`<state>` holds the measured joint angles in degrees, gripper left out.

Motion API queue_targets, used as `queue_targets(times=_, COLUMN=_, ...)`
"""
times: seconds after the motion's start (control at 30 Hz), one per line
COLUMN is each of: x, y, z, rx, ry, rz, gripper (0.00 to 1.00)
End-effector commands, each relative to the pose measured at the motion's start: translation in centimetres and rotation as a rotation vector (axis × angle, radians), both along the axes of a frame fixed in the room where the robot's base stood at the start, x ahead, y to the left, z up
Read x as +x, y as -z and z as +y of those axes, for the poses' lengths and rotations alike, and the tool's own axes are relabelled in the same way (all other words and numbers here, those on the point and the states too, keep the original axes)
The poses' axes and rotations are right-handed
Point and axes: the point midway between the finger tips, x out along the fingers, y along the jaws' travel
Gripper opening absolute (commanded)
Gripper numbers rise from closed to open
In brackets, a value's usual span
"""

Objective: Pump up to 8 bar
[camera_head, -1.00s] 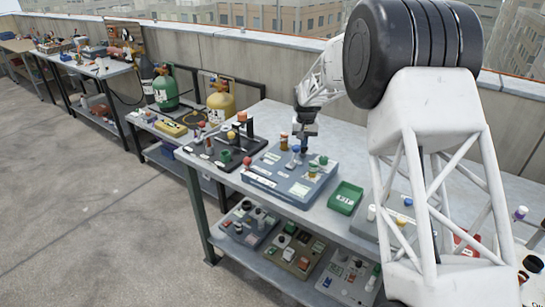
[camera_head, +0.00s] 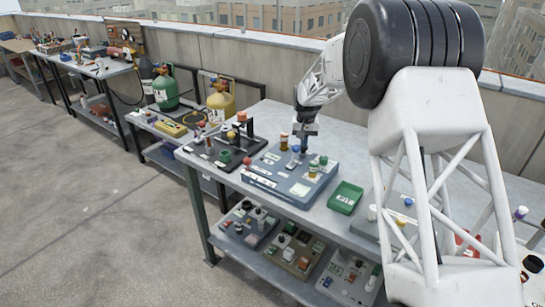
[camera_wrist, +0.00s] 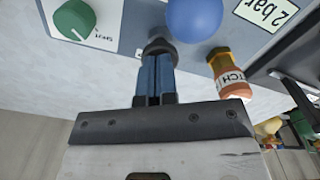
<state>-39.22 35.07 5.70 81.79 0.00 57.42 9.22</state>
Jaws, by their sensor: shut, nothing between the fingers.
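A blue-grey panel box (camera_head: 275,187) lies on the near table, with knobs and white labels on its top. A blue ball knob (camera_head: 295,149) rises from it and shows large in the wrist view (camera_wrist: 195,18), beside a "2 bar" label (camera_wrist: 266,10). A green knob (camera_wrist: 75,20) sits left of it in that view. My gripper (camera_head: 304,150) is low over the box's back part. In the wrist view its blue fingers (camera_wrist: 155,55) are shut and empty, with a dark piece at their tips, close beside the blue ball. I cannot tell whether they touch it.
An orange bottle (camera_wrist: 230,75) stands close beside my fingers. A black plate with fittings (camera_head: 215,152) lies left of the box, and a green tray (camera_head: 345,198) lies right of it. My arm covers part of the table's right side. More panels fill the shelf below.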

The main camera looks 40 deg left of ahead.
Motion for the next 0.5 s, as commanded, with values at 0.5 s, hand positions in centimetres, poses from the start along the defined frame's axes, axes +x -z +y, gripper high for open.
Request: queue_targets(times=0.5, x=0.0, y=-2.5, z=0.0, rx=0.000, ry=0.000, rz=0.000, gripper=0.00)
